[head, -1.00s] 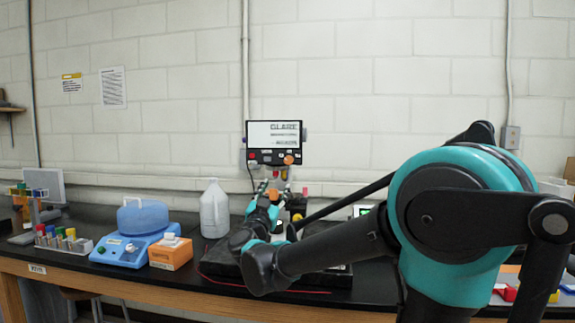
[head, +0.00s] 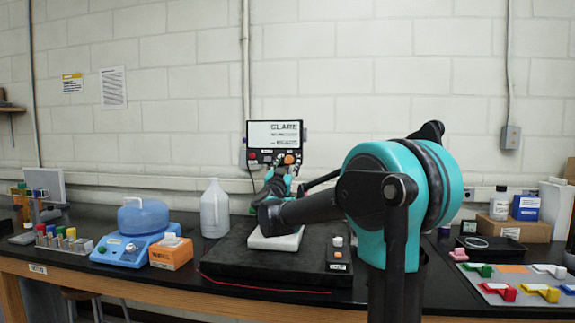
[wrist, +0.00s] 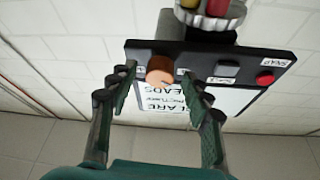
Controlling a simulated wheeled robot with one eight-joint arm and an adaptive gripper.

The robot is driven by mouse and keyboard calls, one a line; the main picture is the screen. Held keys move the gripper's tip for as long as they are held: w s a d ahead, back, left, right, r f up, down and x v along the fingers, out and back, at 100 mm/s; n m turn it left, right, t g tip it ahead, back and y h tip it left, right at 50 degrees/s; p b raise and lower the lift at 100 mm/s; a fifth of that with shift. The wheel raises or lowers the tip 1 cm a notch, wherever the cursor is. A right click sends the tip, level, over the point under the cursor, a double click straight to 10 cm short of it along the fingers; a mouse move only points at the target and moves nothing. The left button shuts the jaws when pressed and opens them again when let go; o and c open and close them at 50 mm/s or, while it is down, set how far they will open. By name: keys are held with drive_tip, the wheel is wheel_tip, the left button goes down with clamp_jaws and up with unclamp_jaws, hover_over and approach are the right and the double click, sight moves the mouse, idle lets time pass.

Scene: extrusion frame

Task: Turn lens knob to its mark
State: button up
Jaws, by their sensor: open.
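A dark control panel (head: 262,156) sits under a lit screen (head: 274,134) reading "GLARE". An orange knob (head: 289,159) is at the panel's right; I take it for the lens knob, but its label is not readable. In the wrist view the picture is upside down, and the orange knob (wrist: 160,70) shows between the fingertips of my open gripper (wrist: 157,72). One finger is on each side; whether they touch it I cannot tell. Its mark is not clear. In the head view my gripper (head: 280,178) is just below the panel, its fingers partly hidden.
A red button (wrist: 265,78) labelled "SNAP" is on the same panel. A silver ridged part (wrist: 210,14) with red and yellow pieces is close to the panel. A white block (head: 275,240) lies on the black base (head: 235,265). A white jug (head: 214,208) stands left.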

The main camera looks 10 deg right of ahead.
drive_tip(key=shift+w, duration=0.1)
drive_tip(key=shift+c, duration=0.4)
clamp_jaws()
drive_tip(key=shift+m, duration=0.3)
drive_tip(key=m+g+h, duration=0.1)
drive_tip(key=m, duration=0.1)
drive_tip(key=m+h, duration=0.1)
drive_tip(key=m, duration=0.1)
drive_tip(key=m+g, duration=0.1)
drive_tip(key=m, duration=0.2)
drive_tip(key=shift+a+r+g+h, duration=0.15)
drive_tip(key=shift+g+h, duration=0.15)
drive_tip(key=shift+h, duration=0.1)
drive_tip(key=m+g, duration=0.1)
drive_tip(key=m, duration=0.2)
drive_tip(key=m+g, duration=0.1)
drive_tip(key=m, duration=0.3)
drive_tip(key=shift+r+m+g+h, duration=0.15)
drive_tip(key=shift+m+g+h, duration=0.15)
drive_tip(key=shift+g+h, duration=0.1)
drive_tip(key=shift+o, duration=0.4)
unclamp_jaws()
